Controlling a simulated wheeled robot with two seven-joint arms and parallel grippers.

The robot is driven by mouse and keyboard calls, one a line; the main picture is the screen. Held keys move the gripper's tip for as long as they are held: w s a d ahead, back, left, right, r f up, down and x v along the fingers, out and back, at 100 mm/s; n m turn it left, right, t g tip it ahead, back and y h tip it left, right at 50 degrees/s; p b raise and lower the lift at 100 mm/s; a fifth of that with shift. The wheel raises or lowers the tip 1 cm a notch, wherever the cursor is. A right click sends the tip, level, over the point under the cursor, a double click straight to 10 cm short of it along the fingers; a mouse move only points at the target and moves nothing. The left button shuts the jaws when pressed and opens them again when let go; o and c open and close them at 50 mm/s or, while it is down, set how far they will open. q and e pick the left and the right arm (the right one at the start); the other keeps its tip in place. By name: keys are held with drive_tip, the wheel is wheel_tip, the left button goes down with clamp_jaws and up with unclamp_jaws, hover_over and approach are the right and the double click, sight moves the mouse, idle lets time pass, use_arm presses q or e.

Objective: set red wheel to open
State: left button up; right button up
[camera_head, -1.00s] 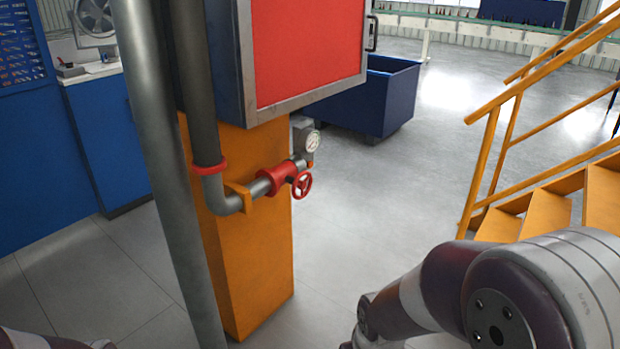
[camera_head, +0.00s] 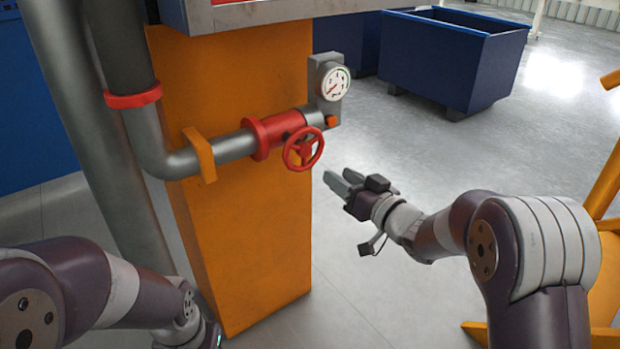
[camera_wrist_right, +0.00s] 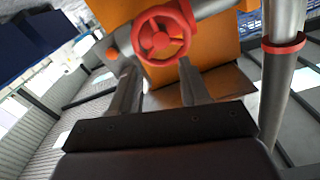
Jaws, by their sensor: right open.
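The red wheel (camera_head: 304,149) is a small spoked handwheel on a red valve body (camera_head: 283,128), fixed in a grey pipe in front of an orange column (camera_head: 236,255). My right gripper (camera_head: 337,180) is open and empty, to the right of the wheel and a little below it, apart from it. In the right wrist view the wheel (camera_wrist_right: 161,34) shows beyond the two open fingers (camera_wrist_right: 158,85), with nothing between them. My left arm comes in at the lower left; its gripper is out of the frame.
A round pressure gauge (camera_head: 335,83) stands just above and right of the wheel. A thick grey pipe (camera_head: 123,60) runs down at the left with a red collar (camera_head: 133,96). A blue bin (camera_head: 452,58) is behind on the floor. Yellow stairs are at the right edge.

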sight(306, 151)
drive_tip(key=x, duration=1.2)
drive_tip(key=shift+r+b, duration=0.15)
drive_tip(key=shift+b, duration=0.15)
drive_tip(key=c, duration=0.8)
